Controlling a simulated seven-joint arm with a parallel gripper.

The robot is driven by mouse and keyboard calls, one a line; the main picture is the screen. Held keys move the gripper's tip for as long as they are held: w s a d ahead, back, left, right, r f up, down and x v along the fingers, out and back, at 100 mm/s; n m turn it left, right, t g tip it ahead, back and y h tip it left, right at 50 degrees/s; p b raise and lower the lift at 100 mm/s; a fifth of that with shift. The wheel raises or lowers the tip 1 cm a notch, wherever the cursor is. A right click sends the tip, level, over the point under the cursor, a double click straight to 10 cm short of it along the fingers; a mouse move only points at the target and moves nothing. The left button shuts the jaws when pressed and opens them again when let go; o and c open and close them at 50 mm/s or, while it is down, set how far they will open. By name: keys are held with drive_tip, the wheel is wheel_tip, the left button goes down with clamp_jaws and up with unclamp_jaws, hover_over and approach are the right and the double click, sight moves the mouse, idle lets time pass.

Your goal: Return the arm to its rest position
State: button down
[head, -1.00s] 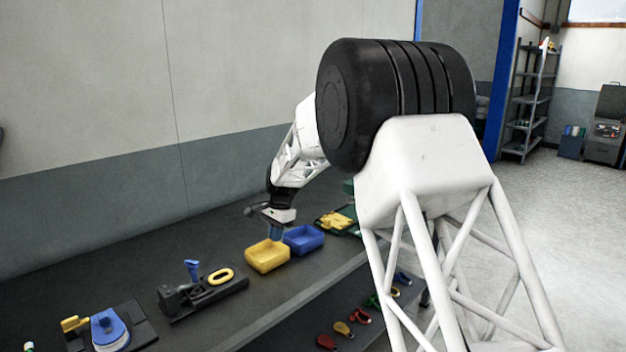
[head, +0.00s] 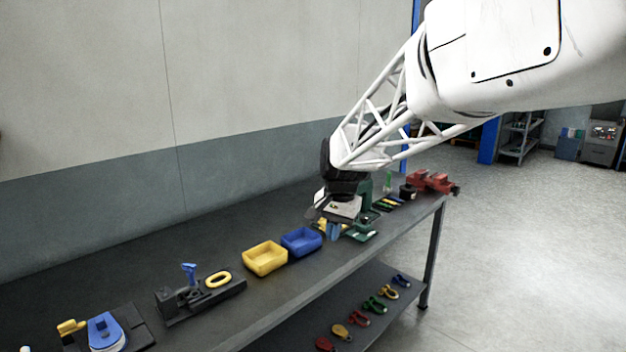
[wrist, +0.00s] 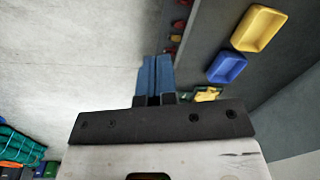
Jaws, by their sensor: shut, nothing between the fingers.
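My gripper (head: 333,231) shows in the head view over the workbench (head: 215,239), at the right of the blue bin, with its blue fingers pointing down. In the wrist view the fingers of my gripper (wrist: 155,78) lie side by side, shut, with nothing between them. My arm reaches in from the upper right of the head view. I cannot tell the exact height of the fingers above the bench.
A yellow bin (head: 265,258) and a blue bin (head: 301,241) stand on the bench. A red vise (head: 432,182) is at its far end. A black fixture with a yellow ring (head: 218,280) is nearer. Several coloured clips lie on the lower shelf (head: 345,305). Open floor lies right.

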drive_tip(key=s+d+n, duration=0.1)
drive_tip(key=s+d, duration=0.3)
drive_tip(key=s, duration=0.7)
drive_tip(key=s+d+f+n+t+h, duration=0.1)
drive_tip(key=s+d, duration=0.4)
drive_tip(key=s, duration=0.7)
drive_tip(key=s+d+f+n+t, duration=0.1)
drive_tip(key=s+d, duration=0.3)
drive_tip(key=s, duration=0.7)
drive_tip(key=shift+s+d+f+n, duration=0.25)
drive_tip(key=shift+s+d+n, duration=0.15)
drive_tip(key=shift+n, duration=0.4)
